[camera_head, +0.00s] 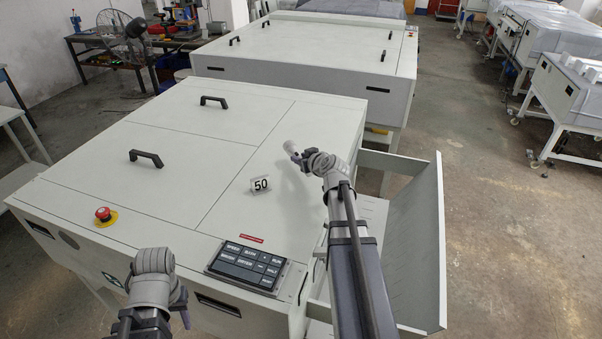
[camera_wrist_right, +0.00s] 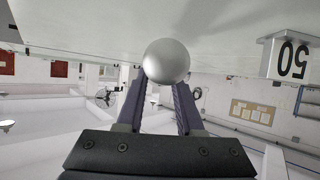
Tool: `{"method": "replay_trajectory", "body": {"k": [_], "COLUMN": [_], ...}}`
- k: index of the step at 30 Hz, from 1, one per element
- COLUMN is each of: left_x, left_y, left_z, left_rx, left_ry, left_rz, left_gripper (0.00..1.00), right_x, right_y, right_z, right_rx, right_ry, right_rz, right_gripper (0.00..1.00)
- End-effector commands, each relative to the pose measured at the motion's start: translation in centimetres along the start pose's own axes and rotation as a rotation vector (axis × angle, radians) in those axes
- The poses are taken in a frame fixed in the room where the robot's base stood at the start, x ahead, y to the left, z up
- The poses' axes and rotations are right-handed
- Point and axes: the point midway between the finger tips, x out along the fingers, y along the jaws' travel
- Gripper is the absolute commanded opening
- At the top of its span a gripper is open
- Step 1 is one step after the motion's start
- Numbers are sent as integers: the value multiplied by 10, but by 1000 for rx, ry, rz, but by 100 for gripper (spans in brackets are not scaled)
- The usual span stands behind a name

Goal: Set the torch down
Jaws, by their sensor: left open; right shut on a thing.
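The torch (camera_head: 291,147) shows as a small pale grey rounded end at the tip of my right gripper (camera_head: 299,157), low over the white machine top. In the right wrist view the torch (camera_wrist_right: 167,62) is a smooth silver round end between the two dark fingers of my right gripper (camera_wrist_right: 160,98), which is shut on it. The rest of the torch is hidden. I cannot tell whether it touches the machine top. My left gripper (camera_head: 183,304) is at the machine's front left, far from the torch. It is open, and its fingers are mostly hidden behind its wrist.
A number 50 block (camera_head: 260,184) stands left of the torch; it also shows in the right wrist view (camera_wrist_right: 288,58). The machine top (camera_head: 130,205) has black handles, a red stop button (camera_head: 103,214) and a keypad (camera_head: 246,264). Bare top lies around the torch.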

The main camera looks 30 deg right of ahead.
Motion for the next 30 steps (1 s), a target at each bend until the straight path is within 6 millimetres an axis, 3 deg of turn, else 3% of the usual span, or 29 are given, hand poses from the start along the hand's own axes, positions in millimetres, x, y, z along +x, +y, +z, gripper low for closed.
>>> {"method": "replay_trajectory", "body": {"k": [5, 13, 26, 27, 30], "left_x": [6, 37, 40, 38, 38], "left_y": [1, 4, 4, 4, 4], "left_z": [0, -2, -2, -2, -2], "left_rx": [0, -1, -2, -2, -2], "left_ry": [0, 0, 0, 0, 0], "left_rz": [0, 0, 0, 0, 0], "left_gripper": [45, 45, 45, 45, 45], "right_x": [3, 16, 18, 17, 17], "right_y": [0, -1, -2, -2, -1], "right_z": [6, 33, 36, 34, 34], "right_rx": [0, 0, 0, 0, 0], "right_ry": [1, 1, 1, 0, 0], "right_rz": [0, 0, 0, 0, 0], "right_gripper": [0, 0, 0, 40, 51]}}
